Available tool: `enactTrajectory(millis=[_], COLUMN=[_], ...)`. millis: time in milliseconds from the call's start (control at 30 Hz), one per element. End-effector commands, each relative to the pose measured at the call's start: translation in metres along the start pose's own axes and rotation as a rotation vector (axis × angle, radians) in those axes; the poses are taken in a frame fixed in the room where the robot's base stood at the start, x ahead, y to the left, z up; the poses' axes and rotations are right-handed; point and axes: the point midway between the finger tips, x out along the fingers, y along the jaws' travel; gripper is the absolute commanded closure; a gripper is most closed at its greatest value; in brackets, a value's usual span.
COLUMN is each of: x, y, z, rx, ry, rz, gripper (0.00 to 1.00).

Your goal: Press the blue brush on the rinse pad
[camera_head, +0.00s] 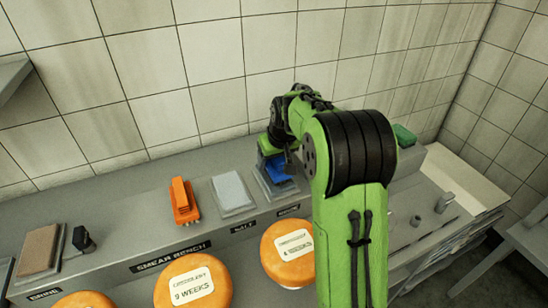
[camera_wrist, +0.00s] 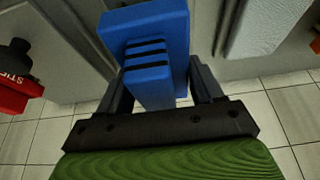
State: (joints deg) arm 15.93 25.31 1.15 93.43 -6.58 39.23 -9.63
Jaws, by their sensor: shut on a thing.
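The blue brush (camera_head: 279,169) is at the back of the bench in the head view, above or on the pad (camera_head: 264,184) right of the salt pad. That pad's label is too small to read surely; the brush and my arm hide most of it. In the wrist view the blue brush (camera_wrist: 152,35) sits between the two fingers of my gripper (camera_wrist: 163,82), which is shut on it. In the head view my gripper (camera_head: 279,155) is partly hidden by my arm. I cannot tell whether the brush touches the pad.
An orange brush (camera_head: 183,201), the pale salt pad (camera_head: 232,191), a brown pad (camera_head: 41,247) and a dark brush (camera_head: 83,240) lie to the left. Orange cheese wheels (camera_head: 193,284) line the front. A green item (camera_head: 403,136) is at the right, beside the tiled wall.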

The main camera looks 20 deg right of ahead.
Motion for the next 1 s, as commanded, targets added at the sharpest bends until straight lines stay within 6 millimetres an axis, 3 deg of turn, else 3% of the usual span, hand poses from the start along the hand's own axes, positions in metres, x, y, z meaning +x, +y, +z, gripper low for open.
enactTrajectory(millis=[1000], x=[0.0066], y=[0.0], z=[0.0026], rx=[0.0], ry=[0.001], rz=[0.0], gripper=[0.58])
